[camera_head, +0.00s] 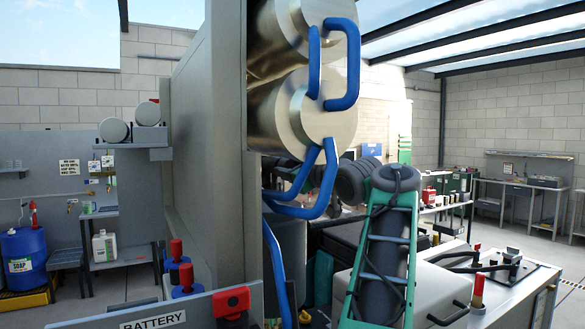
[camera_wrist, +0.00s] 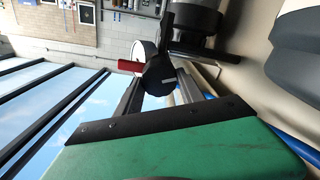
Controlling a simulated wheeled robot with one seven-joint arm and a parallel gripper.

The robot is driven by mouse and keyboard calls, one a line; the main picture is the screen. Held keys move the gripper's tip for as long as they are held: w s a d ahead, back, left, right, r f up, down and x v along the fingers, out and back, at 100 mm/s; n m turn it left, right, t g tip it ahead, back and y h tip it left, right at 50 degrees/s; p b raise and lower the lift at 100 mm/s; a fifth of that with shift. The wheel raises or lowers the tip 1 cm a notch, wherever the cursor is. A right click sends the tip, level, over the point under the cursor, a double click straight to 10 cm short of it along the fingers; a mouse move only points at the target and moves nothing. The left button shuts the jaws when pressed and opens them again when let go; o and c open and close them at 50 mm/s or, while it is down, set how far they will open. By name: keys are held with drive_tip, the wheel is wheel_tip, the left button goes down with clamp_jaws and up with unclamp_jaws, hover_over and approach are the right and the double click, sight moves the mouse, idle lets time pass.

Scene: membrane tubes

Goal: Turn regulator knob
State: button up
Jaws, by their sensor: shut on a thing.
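The regulator knob (camera_wrist: 157,77) shows in the wrist view as a dark round knob with a pale line across its face. My gripper (camera_wrist: 159,90) reaches toward it, with a grey finger on each side of the knob. It is shut on the knob. A red lever (camera_wrist: 130,66) sticks out beside the knob, and a white round part (camera_wrist: 144,50) shows just behind it. In the head view, the knob and my fingertips are hidden behind the large metal membrane tubes (camera_head: 318,108) and the grey panel.
Blue pipes (camera_head: 331,170) loop from the tube ends close to my arm. A tall grey panel (camera_head: 208,150) stands left of the tubes. A red battery switch (camera_head: 231,302) sits low in front. A workbench (camera_head: 525,172) stands far right, with open floor before it.

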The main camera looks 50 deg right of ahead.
drive_tip(key=c, duration=0.7)
drive_tip(key=shift+c, duration=0.2)
drive_tip(key=shift+n+b, duration=0.3)
drive_tip(key=shift+n, duration=0.1)
drive_tip(key=m+b, duration=0.1)
drive_tip(key=m, duration=1)
drive_tip(key=m+b, duration=0.2)
drive_tip(key=m, duration=0.9)
drive_tip(key=f+m+b, duration=0.1)
drive_tip(key=m, duration=1)
drive_tip(key=shift+d+m, duration=0.25)
drive_tip(key=shift+m, duration=0.15)
